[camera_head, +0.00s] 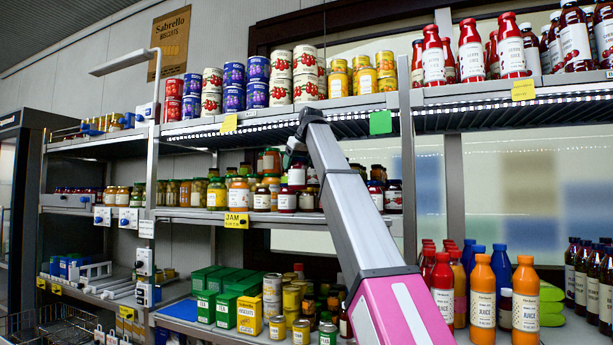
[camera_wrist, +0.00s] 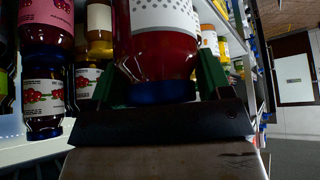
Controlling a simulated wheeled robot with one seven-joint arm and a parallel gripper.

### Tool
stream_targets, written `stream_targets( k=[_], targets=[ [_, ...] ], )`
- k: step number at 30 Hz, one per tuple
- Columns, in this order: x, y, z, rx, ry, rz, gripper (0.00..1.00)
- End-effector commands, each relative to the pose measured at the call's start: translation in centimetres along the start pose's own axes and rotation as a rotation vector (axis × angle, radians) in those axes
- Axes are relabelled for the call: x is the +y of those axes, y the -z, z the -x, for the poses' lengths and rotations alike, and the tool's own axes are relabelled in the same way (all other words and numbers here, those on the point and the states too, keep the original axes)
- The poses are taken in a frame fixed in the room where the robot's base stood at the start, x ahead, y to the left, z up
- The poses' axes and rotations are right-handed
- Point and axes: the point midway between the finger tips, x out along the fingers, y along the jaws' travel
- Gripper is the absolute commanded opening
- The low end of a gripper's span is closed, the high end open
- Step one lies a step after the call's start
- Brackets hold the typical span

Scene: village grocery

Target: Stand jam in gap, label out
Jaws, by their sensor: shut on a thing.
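My gripper (camera_wrist: 165,84) is shut on a jam jar (camera_wrist: 160,58) with dark red contents, a blue lid and a white label with grey dots. In the wrist view the lid is at the lower end and the dotted part of the label faces the camera. In the head view my arm reaches the middle shelf among the jars and hides most of the gripper. The jam shelf (camera_head: 190,215) carries a yellow JAM tag (camera_head: 236,220). The gap is not clearly visible; my arm covers part of that row.
Dark red jars (camera_head: 393,195) stand right of my arm, and honey-coloured jars (camera_head: 239,192) left of it. In the wrist view, jars with cherry labels (camera_wrist: 43,97) stand close on the left. Cans (camera_head: 305,75) fill the shelf above; juice bottles (camera_head: 482,300) stand lower right.

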Motion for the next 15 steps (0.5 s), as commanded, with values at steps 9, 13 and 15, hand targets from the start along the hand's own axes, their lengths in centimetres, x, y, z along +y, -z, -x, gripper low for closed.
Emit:
stream_targets(
  k=[9,13,15],
  targets=[
    [-3.4,0.8,2.1,0.001,0.000,0.001,0.23],
    [-3.7,0.9,2.5,0.001,0.000,0.000,0.23],
    [-3.7,1.0,2.6,0.001,0.000,0.000,0.23]
  ],
)
